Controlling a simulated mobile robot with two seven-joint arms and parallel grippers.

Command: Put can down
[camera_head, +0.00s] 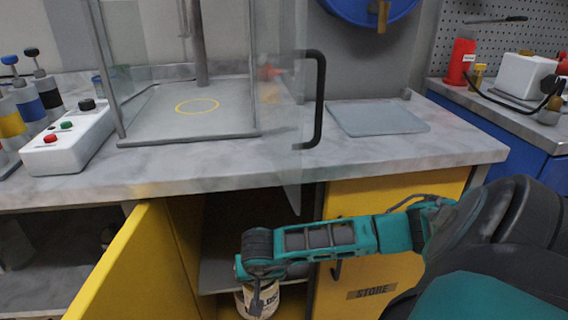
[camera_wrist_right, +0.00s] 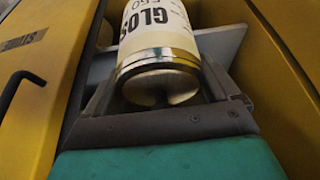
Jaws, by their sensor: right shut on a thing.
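My right gripper (camera_head: 257,284) reaches in from the right, in front of the open yellow cabinet. It is shut on a can (camera_head: 270,303) with a pale label and dark lettering. In the right wrist view the can (camera_wrist_right: 158,40) sits between the two fingers, with its metal rim and shiny end towards the camera. The grey shelf (camera_head: 217,276) inside the cabinet shows just behind the gripper. I cannot tell whether the can touches any surface. My left gripper is not in view.
The left yellow door (camera_head: 135,265) stands open; the yellow door marked STORE (camera_head: 400,235) is beside the opening on the right. The marble worktop (camera_head: 370,163) is above, with a clear-walled enclosure, its black handle (camera_head: 318,100) and a button box (camera_head: 68,140).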

